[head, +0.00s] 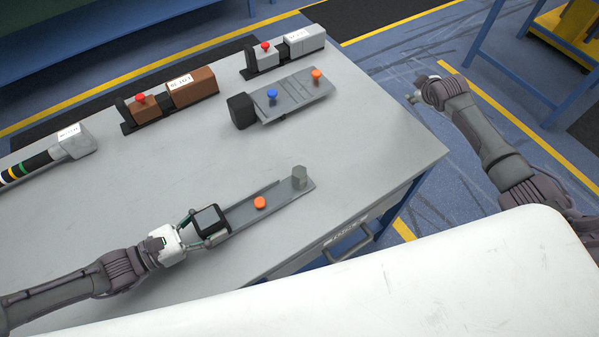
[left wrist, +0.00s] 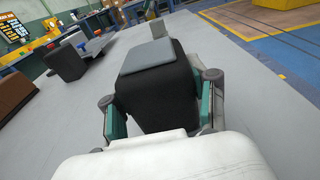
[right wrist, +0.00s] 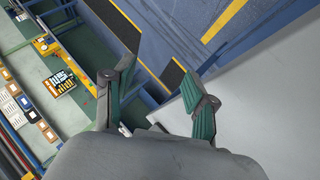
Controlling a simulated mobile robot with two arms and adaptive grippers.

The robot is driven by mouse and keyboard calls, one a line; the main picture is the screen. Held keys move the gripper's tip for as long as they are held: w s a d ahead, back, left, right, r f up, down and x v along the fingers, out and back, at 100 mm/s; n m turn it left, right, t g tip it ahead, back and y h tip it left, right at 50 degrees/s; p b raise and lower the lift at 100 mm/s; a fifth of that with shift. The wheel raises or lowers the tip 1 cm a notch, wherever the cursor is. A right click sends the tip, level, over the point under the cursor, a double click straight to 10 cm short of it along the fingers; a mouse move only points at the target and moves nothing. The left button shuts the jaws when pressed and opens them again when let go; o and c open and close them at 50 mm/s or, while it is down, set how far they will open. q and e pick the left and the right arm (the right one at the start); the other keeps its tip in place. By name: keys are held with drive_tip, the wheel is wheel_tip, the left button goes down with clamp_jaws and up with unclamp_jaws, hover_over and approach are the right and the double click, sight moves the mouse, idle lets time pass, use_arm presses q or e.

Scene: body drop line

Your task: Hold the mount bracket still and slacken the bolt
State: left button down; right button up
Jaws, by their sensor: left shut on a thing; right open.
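The mount bracket (head: 236,216) is a flat grey plate near the table's front edge, with a black block (head: 209,217) at its left end and an orange knob (head: 260,203) midway. A grey hex-headed bolt (head: 299,177) stands upright at its right end. My left gripper (head: 205,225) is shut on the black block; in the left wrist view its fingers flank the block (left wrist: 155,95) on both sides. My right gripper (head: 414,97) is open and empty, out past the table's right edge, well apart from the bolt; its spread fingers (right wrist: 150,88) show in the right wrist view.
On the grey table (head: 130,190) stand a plate with blue and orange knobs (head: 295,95), a brown block unit (head: 190,87), a grey block unit (head: 300,41) and a striped tool (head: 35,165). The table middle is clear. A drawer handle (head: 348,245) juts from the front.

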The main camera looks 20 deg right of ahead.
drive_tip(key=a+r+n+g+y, duration=0.1)
drive_tip(key=a+r+n+y, duration=0.2)
drive_tip(key=a, duration=1.1)
drive_tip(key=a+r+n+g+y, duration=0.15)
drive_tip(key=a+r, duration=0.35)
drive_tip(key=a, duration=0.9)
drive_tip(key=r+n+g+h, duration=0.1)
drive_tip(key=r+n+g, duration=0.1)
drive_tip(key=n+g, duration=0.35)
hover_over(299, 172)
drive_tip(key=shift+w+m+g, duration=0.2)
drive_tip(key=shift+m+g, duration=0.2)
drive_tip(key=shift+s+f, duration=0.2)
drive_tip(key=shift+d+f, duration=0.1)
drive_tip(key=shift+f, duration=4.25)
